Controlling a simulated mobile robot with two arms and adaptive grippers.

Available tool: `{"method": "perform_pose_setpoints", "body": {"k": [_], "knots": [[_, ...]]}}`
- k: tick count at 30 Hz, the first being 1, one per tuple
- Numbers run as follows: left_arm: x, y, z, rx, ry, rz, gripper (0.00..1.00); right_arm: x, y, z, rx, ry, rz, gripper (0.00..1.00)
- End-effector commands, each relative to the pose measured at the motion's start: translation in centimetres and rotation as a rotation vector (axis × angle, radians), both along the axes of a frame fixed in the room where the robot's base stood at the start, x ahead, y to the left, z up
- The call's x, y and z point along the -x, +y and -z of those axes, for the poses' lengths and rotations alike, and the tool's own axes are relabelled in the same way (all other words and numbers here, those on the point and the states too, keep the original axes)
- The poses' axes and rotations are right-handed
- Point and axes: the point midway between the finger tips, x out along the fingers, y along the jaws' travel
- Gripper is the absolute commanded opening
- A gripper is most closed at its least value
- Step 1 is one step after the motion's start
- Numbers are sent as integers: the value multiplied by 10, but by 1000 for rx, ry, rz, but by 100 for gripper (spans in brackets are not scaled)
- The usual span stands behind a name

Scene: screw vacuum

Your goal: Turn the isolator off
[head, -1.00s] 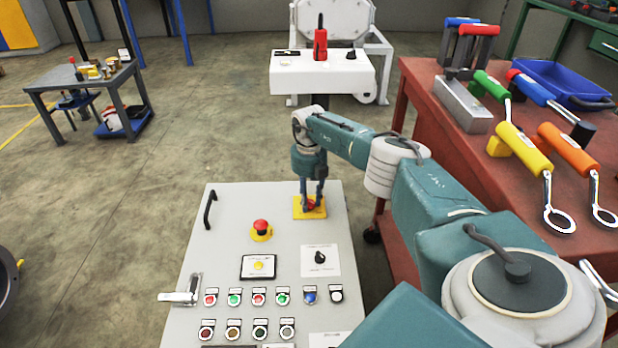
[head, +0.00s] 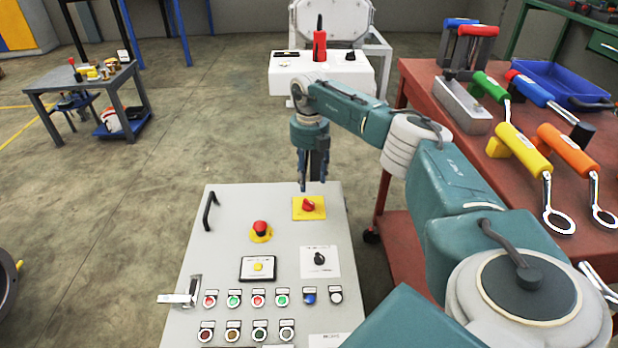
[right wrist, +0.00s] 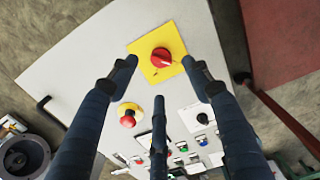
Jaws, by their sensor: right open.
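The isolator is a red rotary knob (head: 308,205) on a square yellow plate (head: 319,214) at the top right of the grey control panel (head: 222,235). Its handle sits at a slant to the plate. In the right wrist view the knob (right wrist: 161,58) shows a pale mark on its handle. My right gripper (head: 312,186) points down just above the plate's far edge, apart from the knob. In the right wrist view its fingers (right wrist: 159,64) are spread wide with nothing between them. My left gripper is not in view.
A red emergency stop button (head: 260,228), a black selector (head: 319,258) and several small buttons share the panel. A black handle (head: 210,211) stands at its left edge. A red workbench (head: 420,135) with tools stands close on the right. Open floor lies to the left.

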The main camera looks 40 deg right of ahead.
Motion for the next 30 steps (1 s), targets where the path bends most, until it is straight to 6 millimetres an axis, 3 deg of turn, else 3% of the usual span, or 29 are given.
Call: {"method": "perform_pose_setpoints", "body": {"k": [3,9,26,30], "knots": [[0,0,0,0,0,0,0,-1,0,-19,1,-2,0,49],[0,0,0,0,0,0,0,0,-1,-31,1,0,1,49],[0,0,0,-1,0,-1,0,0,0,-31,-1,-1,-1,49],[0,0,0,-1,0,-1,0,-8,18,-22,-28,-24,-36,49]]}}
